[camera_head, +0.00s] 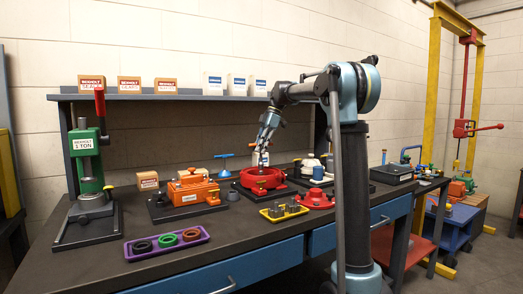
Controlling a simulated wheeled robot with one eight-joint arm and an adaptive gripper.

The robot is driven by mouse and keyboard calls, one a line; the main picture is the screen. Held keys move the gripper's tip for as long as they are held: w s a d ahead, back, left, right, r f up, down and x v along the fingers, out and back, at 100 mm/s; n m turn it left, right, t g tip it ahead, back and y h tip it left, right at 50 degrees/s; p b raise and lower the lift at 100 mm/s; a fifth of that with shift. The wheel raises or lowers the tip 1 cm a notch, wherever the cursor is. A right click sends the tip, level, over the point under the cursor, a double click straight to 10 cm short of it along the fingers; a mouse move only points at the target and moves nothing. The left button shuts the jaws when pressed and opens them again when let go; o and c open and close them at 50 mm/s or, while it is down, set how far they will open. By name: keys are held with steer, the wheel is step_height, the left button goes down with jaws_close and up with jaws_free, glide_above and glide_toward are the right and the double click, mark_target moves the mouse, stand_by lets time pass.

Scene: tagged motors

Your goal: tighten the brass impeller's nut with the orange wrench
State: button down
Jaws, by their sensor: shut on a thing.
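My gripper (262,150) points down above the red round housing (250,182) in the middle of the bench. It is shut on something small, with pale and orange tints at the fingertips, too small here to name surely. A little brass-coloured part (262,188) shows at the front of the red housing. I cannot tell whether it belongs to the brass impeller. The nut and the orange wrench cannot be made out clearly.
An orange motor (190,187) stands left of the housing, behind a purple tray (168,242) of rings. A yellow tray (283,214) and a red flanged part (316,200) are in front. A green press (86,160) stands left. The bench front (95,265) is clear.

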steer(key=shift+f, duration=0.15)
steer(key=shift+f, duration=0.95)
